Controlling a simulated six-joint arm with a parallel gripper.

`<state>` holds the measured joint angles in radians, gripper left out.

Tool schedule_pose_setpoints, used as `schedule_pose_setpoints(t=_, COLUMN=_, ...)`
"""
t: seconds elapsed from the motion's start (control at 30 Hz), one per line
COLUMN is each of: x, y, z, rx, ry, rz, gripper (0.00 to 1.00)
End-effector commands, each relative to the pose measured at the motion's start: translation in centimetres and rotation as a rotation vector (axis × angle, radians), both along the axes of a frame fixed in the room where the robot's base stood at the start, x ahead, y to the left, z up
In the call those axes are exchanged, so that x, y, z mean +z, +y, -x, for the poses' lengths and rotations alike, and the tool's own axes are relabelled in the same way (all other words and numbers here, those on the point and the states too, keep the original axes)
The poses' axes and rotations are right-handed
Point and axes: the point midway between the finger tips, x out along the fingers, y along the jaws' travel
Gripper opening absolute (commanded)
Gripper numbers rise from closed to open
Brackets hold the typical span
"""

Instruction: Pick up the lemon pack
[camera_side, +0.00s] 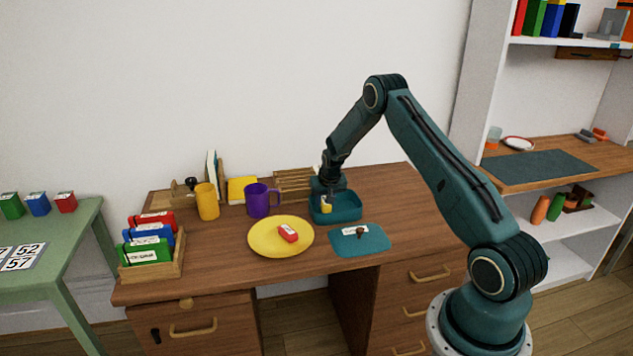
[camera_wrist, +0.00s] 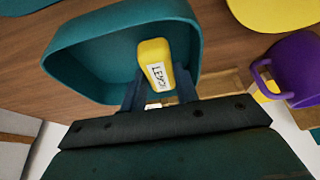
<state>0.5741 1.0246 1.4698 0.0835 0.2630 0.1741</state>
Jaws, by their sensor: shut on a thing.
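The lemon pack is a small yellow block with a white label. In the wrist view the lemon pack (camera_wrist: 154,58) is between the two fingers of my gripper (camera_wrist: 160,92), its label facing the camera. My gripper is shut on it. The teal tray (camera_wrist: 85,50) lies around and beneath the pack. In the side view my gripper (camera_side: 327,200) points down into the teal tray (camera_side: 347,213), and the yellow pack (camera_side: 326,208) shows at its tips. I cannot tell whether the pack touches the tray floor.
A purple mug (camera_side: 259,200) and a yellow mug (camera_side: 207,202) stand left of the tray. A wooden box (camera_side: 150,270) of labelled packs is at the desk's left.

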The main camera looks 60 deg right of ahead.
Motion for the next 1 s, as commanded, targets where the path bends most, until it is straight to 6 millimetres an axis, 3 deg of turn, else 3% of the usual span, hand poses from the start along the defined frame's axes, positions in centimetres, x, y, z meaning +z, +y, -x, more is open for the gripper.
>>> schedule_pose_setpoints(t=0.7, x=14.3, y=0.0, z=-0.1, rx=0.0, ry=-0.004, rz=0.003, gripper=0.08)
schedule_pose_setpoints(t=1.0, x=17.4, y=0.0, z=0.0, rx=0.0, ry=-0.003, rz=0.001, gripper=0.08)
